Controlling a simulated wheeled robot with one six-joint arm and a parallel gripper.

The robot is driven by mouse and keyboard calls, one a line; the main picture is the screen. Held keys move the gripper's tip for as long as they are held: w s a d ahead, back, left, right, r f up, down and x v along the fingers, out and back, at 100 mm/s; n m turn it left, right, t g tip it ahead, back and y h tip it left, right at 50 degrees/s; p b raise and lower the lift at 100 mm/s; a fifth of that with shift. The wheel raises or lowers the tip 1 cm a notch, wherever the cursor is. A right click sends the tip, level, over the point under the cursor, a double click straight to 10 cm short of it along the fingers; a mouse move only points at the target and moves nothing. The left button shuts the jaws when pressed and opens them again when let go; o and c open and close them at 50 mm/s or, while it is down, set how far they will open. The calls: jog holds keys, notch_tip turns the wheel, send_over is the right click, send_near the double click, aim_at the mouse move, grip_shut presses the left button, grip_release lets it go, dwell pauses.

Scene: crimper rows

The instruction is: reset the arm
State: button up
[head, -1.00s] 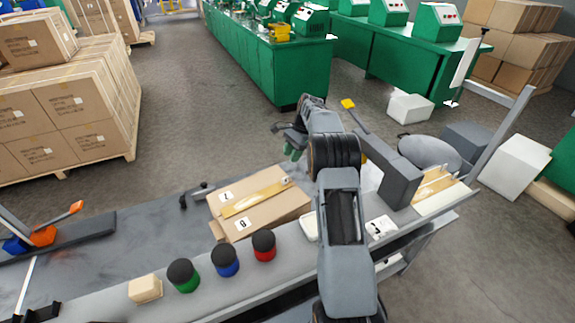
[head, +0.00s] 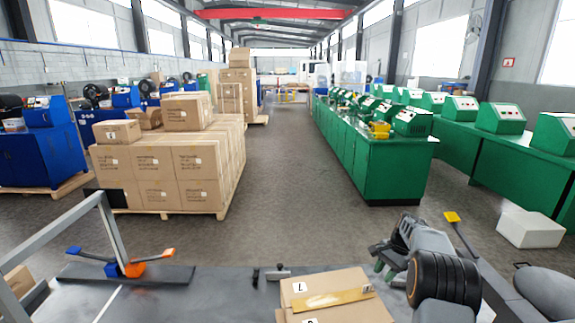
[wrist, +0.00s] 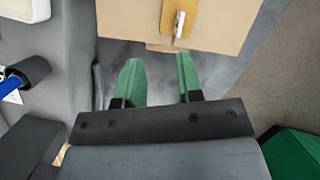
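My gripper (head: 384,266) shows at the lower right of the head view, at the end of my arm, which is partly cut off by the bottom edge. In the wrist view my gripper (wrist: 159,72) has its two green fingers spread apart with nothing between them. A closed cardboard box (head: 300,287) with a yellow strip lies to the left of the gripper in the head view. In the wrist view the box (wrist: 225,22) lies beyond the fingertips, and I see no contact.
Stacked cartons (head: 185,165) stand on a pallet at the left. Green machine benches (head: 395,165) line the right, with a white block (head: 530,229) on the floor. An orange-and-blue fixture (head: 125,268) stands on my deck. The central aisle is clear.

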jog(key=s+a+r+n+t+h+p, duration=0.1)
jog(key=s+a+r+n, duration=0.3)
jog(key=s, duration=0.5)
jog(key=s+a+r+n+t+h+p, duration=0.1)
jog(key=s+a+r+n, duration=0.3)
jog(key=s, duration=0.6)
jog(key=s+a+r+n+t+h+p, duration=0.1)
jog(key=s+a+r+n+t, duration=0.1)
jog(key=s+a+r+n, duration=0.2)
jog(key=s+a+r, duration=0.3)
jog(key=s+a, duration=0.1)
jog(key=s, duration=0.1)
jog(key=shift+s+a+t+h, duration=0.15)
jog(key=shift+a+t+h, duration=0.05)
jog(key=shift+t+h, duration=0.1)
jog(key=shift+r, duration=0.1)
